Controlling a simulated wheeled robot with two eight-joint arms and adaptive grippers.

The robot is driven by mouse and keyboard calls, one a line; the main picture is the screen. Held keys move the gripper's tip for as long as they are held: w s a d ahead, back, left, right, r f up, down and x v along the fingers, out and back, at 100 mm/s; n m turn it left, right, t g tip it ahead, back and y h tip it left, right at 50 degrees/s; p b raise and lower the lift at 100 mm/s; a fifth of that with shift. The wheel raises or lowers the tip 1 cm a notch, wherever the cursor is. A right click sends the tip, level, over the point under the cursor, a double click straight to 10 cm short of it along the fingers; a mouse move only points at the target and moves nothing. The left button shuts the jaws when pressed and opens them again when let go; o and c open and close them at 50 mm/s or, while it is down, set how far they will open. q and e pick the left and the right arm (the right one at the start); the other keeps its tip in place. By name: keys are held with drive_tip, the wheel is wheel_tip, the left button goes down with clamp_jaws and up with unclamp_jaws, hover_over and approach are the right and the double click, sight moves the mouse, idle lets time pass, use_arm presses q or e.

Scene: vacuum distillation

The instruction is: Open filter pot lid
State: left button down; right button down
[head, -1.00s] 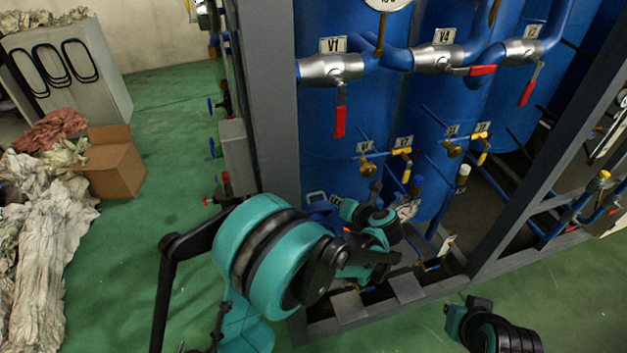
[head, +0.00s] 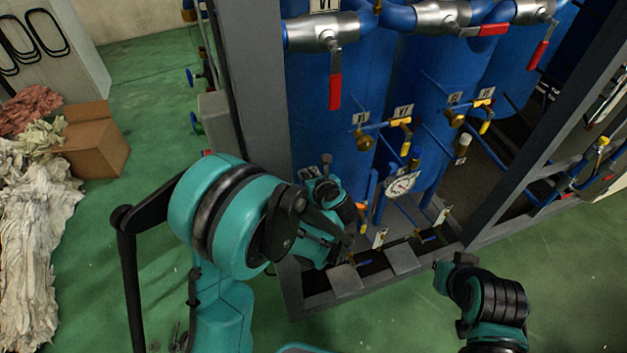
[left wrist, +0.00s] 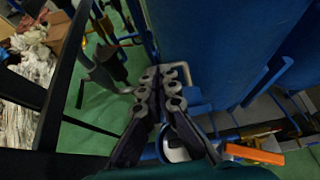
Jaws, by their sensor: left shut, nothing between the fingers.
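My left gripper (left wrist: 165,80) is shut and empty in the left wrist view, its fingertips together beside a large blue tank. In the head view a small grey handle (head: 308,173) is beside my left wrist, at the foot of the rig. It may belong to the filter pot lid, but the pot and lid are mostly hidden by my left arm. My right gripper (head: 452,268) is low at the right, apart from the rig; its fingers are unclear.
Grey frame posts (head: 255,90) and a lower rail surround the blue tanks. Red-handled valves (head: 335,92), yellow-handled valves (head: 405,128) and a round gauge (head: 402,184) crowd the rig's front. A carton (head: 95,140) stands at left.

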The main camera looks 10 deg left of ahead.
use_arm(q)
drive_tip(key=shift+w+a+f, duration=0.2)
drive_tip(key=shift+w, duration=0.15)
drive_tip(key=shift+w+a, duration=0.2)
drive_tip(key=shift+w, duration=0.1)
drive_tip(key=shift+w+a+f+b, duration=0.1)
drive_tip(key=shift+w+a+b, duration=0.15)
drive_tip(key=shift+w+b, duration=0.1)
drive_tip(key=shift+r+b+x, duration=0.15)
drive_tip(key=shift+b+x, duration=0.45)
drive_tip(key=shift+x, duration=0.65)
drive_tip(key=shift+r+b+x, duration=0.2)
drive_tip(key=shift+b+x, duration=0.35)
drive_tip(key=shift+x, duration=0.75)
drive_tip(key=shift+w+a, duration=0.15)
drive_tip(key=shift+r, duration=0.1)
